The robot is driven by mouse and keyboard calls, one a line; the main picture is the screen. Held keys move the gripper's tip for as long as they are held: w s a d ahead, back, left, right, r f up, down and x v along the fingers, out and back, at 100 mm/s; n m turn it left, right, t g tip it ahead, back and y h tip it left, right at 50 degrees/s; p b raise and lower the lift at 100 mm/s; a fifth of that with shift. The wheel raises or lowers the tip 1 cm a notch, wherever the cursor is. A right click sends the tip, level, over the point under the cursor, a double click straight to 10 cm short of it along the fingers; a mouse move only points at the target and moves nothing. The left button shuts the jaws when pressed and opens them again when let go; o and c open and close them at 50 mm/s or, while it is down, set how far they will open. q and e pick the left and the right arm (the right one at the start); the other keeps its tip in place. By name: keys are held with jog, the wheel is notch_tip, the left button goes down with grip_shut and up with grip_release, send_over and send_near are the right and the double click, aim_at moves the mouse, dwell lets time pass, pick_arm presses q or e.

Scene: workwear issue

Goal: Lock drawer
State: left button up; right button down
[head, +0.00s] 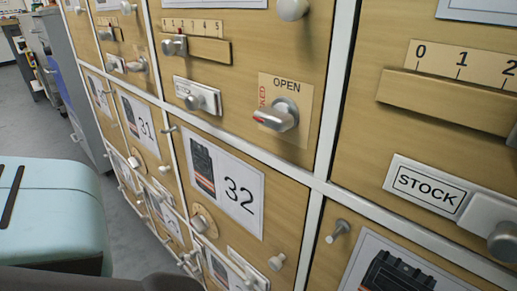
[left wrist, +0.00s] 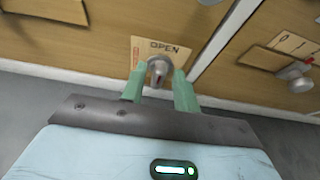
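The lock knob (head: 277,115) is a grey lever-like handle on a beige plate (head: 292,88). The plate reads OPEN along its top, and a partly hidden red word ending in "KED" runs up its left side. The handle's red-marked end points left and slightly down in the head view. My left gripper (left wrist: 159,80) shows green fingers spread apart in the left wrist view. The knob (left wrist: 158,70) appears between the fingertips there, below the word OPEN. In the head view no finger is at the knob, so they look apart. My right gripper is not in view.
Wooden drawer fronts in white frames carry several other knobs, a label 32 (head: 226,188), a STOCK plate (head: 430,183) and a numbered scale rail (head: 440,98) at right. A grey cabinet (head: 72,75) stands at far left. Grey floor (head: 40,135) is open there.

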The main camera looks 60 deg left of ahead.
pick_arm(q)
grip_shut()
jog(key=shift+a+n, duration=0.1)
jog(key=shift+n, duration=0.2)
jog(key=n+t+h, duration=0.1)
jog(key=n+h, duration=0.1)
jog(key=n, duration=0.1)
jog(key=a+f+n+t+h, duration=0.1)
jog(key=n+h, duration=0.1)
jog(key=n, duration=0.2)
jog(key=n+t+h, duration=0.1)
jog(key=n+t, duration=0.1)
jog(key=n, duration=0.2)
jog(key=shift+s+a+f+h, duration=0.1)
jog(key=shift+a+f+h, duration=0.2)
jog(key=shift+a+h, duration=0.1)
jog(key=shift+n, duration=0.4)
dwell(0.5)
